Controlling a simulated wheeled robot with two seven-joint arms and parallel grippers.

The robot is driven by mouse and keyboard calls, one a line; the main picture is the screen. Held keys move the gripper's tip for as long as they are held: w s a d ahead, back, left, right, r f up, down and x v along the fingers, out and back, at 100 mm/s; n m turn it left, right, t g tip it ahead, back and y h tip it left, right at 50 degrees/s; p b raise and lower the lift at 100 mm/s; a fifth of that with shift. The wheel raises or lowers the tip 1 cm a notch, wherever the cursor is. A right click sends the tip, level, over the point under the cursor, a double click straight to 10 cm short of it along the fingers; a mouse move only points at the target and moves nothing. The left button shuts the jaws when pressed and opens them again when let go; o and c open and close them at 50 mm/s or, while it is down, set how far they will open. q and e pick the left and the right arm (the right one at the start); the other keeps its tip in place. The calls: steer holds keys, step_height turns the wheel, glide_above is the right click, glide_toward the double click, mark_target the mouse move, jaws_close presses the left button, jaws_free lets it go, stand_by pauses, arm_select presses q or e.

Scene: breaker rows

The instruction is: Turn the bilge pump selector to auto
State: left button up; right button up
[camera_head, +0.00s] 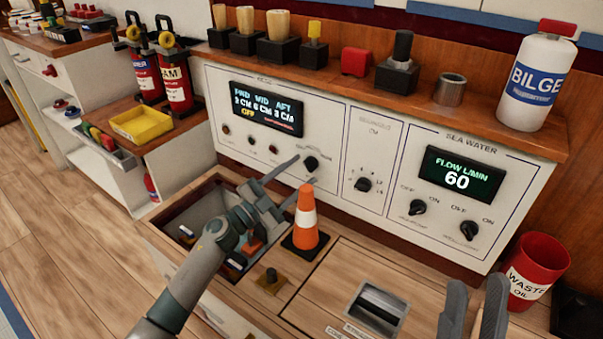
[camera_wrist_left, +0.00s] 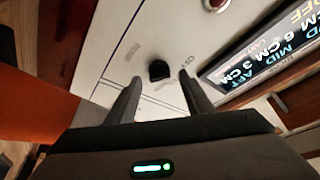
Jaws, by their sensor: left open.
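The bilge panel (camera_head: 240,142) carries a lit display (camera_head: 266,109) with FWD, MID and AFT readings and the word OFF. The selector (camera_head: 311,163) is a small black knob at the panel's lower right. It also shows in the left wrist view (camera_wrist_left: 159,70), between and just beyond the fingertips. My left gripper (camera_head: 304,170) is open and empty, its fingers pointing at the panel on either side of the knob, with no contact visible. My right gripper (camera_head: 476,280) is open and empty at the bottom right.
An orange and white cone (camera_head: 306,220) stands close beside my left gripper. An open hatch (camera_head: 190,212) lies under my left arm. More black knobs sit on the sea water panel (camera_head: 452,190). A red waste oil bin (camera_head: 536,270) stands at the right.

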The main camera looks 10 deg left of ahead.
arm_select(q)
steer(key=shift+w+d+r, duration=0.2)
steer(key=shift+w+d, duration=0.25)
steer(key=shift+w, duration=0.05)
steer(key=c, duration=1)
steer(key=shift+c, duration=0.2)
